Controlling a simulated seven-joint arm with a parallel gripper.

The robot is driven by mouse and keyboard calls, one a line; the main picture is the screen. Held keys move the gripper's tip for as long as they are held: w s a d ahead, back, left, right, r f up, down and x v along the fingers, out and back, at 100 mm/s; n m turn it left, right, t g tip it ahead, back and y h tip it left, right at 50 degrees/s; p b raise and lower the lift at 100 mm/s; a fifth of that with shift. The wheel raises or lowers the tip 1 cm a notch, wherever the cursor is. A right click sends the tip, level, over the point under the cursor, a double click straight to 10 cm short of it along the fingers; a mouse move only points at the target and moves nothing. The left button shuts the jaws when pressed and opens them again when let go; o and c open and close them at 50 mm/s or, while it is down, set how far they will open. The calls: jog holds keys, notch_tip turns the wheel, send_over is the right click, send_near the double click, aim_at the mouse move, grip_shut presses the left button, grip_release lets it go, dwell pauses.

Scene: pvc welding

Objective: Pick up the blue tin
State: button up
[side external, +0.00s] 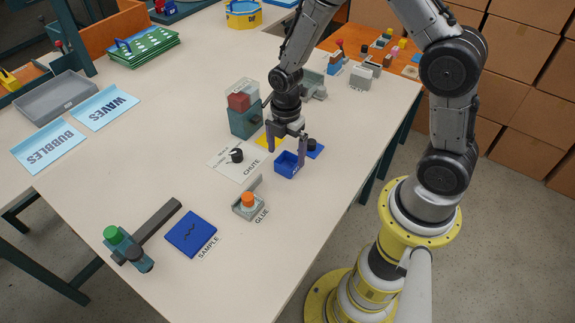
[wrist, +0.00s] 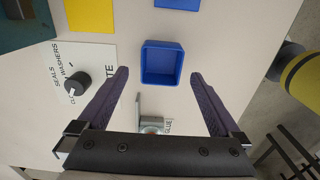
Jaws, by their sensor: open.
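The blue tin (side external: 287,168) is a small, open-topped square box on the pale table. In the wrist view the tin (wrist: 162,79) looks empty and lies just ahead of and between the fingertips. My gripper (side external: 287,156) is open and points down above the tin, with its fingers spread to either side. In the wrist view my gripper (wrist: 159,73) has nothing between its fingers. The side view does not show clearly how high the fingertips are above the tin.
A CHUTE label with a black knob (side external: 237,155) lies left of the tin. A blue pad with a black knob (side external: 312,145) is close behind it. A GLUE holder with an orange cap (side external: 248,199) and a blue SAMPLE plate (side external: 191,234) stand nearer the front.

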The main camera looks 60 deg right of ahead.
aim_at(287, 161)
jog(key=f, duration=0.4)
jog(key=shift+d+f, duration=0.1)
jog(key=shift+d, duration=0.1)
jog(key=shift+c, duration=0.2)
jog(key=c, duration=1.3)
jog(key=shift+c, duration=0.2)
